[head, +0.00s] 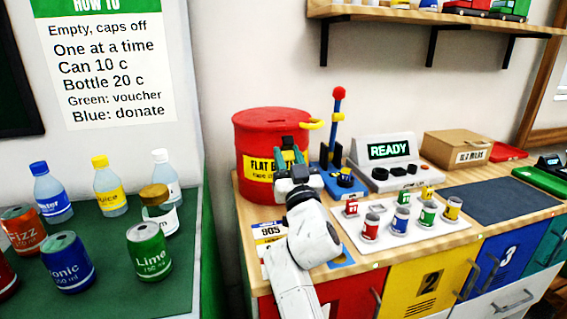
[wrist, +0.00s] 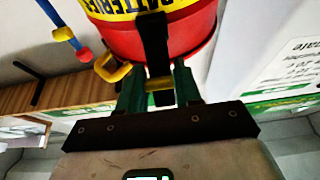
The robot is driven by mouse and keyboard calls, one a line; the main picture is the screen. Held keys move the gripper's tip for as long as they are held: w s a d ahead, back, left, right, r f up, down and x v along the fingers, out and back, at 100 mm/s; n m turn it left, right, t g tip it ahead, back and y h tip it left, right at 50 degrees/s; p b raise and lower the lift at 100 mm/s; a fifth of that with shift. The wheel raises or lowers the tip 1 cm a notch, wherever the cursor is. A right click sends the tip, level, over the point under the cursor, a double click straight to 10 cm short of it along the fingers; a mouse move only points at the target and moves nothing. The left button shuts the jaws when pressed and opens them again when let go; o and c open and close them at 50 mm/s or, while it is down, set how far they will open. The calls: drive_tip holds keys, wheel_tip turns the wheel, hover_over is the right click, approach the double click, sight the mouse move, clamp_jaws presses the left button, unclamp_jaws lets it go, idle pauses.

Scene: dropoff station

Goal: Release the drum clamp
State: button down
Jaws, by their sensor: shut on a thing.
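The red drum (head: 262,128) with a yellow batteries label stands at the back left of the counter; it also shows in the wrist view (wrist: 195,32). Its clamp appears as a black upright lever (wrist: 153,38) in front of the drum, with a yellow crosspiece (wrist: 158,84) at its lower end. In the head view the lever (head: 288,143) is partly hidden by my gripper. My gripper (head: 292,166) is at the drum's front, its green fingers shut on the lever's yellow end, seen in the wrist view (wrist: 159,90). A yellow loop (head: 313,124) sticks out at the drum's side.
A blue-based post with a red knob (head: 338,93) stands close right of the drum. A white tray (head: 400,239) holds several small cans. Behind it are a READY display (head: 389,151) and a cardboard box (head: 458,148). Bottles and cans stand on the green counter (head: 110,266) at left.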

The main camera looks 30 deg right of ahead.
drive_tip(key=shift+a+f, duration=0.1)
drive_tip(key=shift+f, duration=0.05)
drive_tip(key=c, duration=0.8)
unclamp_jaws()
drive_tip(key=shift+o, duration=0.2)
drive_tip(key=b+v, duration=0.2)
drive_tip(key=v, duration=0.5)
drive_tip(key=shift+s, duration=0.25)
